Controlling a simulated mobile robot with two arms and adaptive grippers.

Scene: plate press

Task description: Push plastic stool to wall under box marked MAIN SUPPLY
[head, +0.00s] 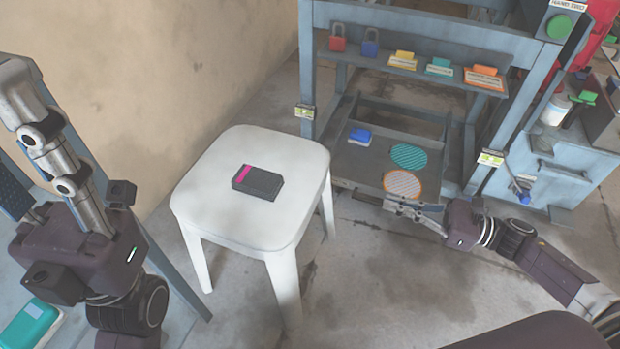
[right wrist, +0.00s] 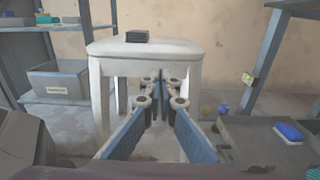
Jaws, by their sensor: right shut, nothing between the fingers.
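The white plastic stool (head: 225,160) stands upright on the concrete floor left of the press, with a black block with a magenta stripe (head: 257,182) on its seat. It also shows in the right wrist view (right wrist: 170,47), beyond my fingers. My right gripper (head: 392,203) is shut and empty, low at the press's front, pointing towards the stool with a gap between. In the right wrist view its fingertips (right wrist: 160,84) meet in front of the stool's leg opening. My left gripper (head: 55,155) is partly in view at far left; its opening is unclear. No MAIN SUPPLY box shows.
The beige wall (head: 150,80) is behind the stool, with bare floor between. The blue-grey press frame (head: 430,40) stands right of the stool. A shelf with a grey labelled bin (right wrist: 72,88) stands left of the stool in the right wrist view.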

